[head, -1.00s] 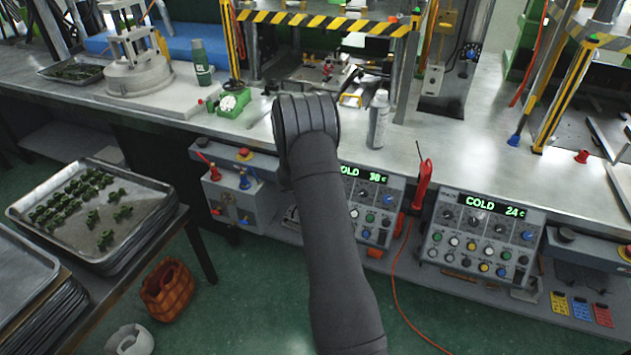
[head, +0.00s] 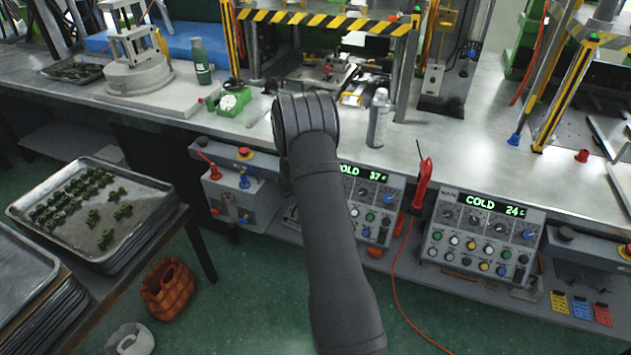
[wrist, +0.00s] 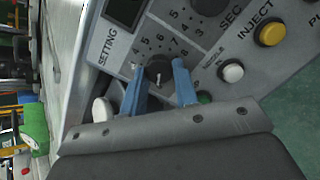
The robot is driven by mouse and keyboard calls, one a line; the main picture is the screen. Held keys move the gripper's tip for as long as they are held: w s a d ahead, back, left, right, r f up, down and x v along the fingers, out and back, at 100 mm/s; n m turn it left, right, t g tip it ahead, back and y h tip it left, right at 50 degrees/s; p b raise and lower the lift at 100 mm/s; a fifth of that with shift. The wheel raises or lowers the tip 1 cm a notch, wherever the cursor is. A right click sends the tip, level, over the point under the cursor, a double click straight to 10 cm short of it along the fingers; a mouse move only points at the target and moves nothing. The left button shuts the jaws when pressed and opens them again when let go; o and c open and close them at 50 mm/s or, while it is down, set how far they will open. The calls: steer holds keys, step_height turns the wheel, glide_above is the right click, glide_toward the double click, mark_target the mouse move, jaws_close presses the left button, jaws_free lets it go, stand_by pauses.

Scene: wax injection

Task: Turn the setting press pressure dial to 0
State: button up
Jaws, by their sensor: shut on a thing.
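The wrist view shows a small black dial (wrist: 158,72) on a grey control panel (wrist: 200,50), with printed numbers around it and the word SETTING nearby. A short pale mark shows on the dial. My gripper (wrist: 158,66) has its two blue fingers on either side of the dial and is shut on it. In the head view my arm covers the gripper, the dial and the left part of the control box (head: 397,200), whose display reads COLD 37.
In the wrist view a white button (wrist: 232,72), a yellow button (wrist: 271,33) and a green button (wrist: 204,97) sit close by. In the head view a second control box (head: 480,240) stands to the right. A spray can (head: 378,118) stands on the bench above.

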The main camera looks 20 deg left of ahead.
steer(key=shift+n, duration=0.6)
steer(key=o, duration=1)
steer(key=shift+c, duration=0.2)
steer(key=d+v, duration=0.1)
steer(key=v, duration=1.6)
steer(key=shift+s+a, duration=0.25)
steer(key=shift+a, duration=0.15)
steer(key=x, duration=1.7)
steer(key=shift+w+a, duration=0.1)
steer(key=shift+w, duration=0.15)
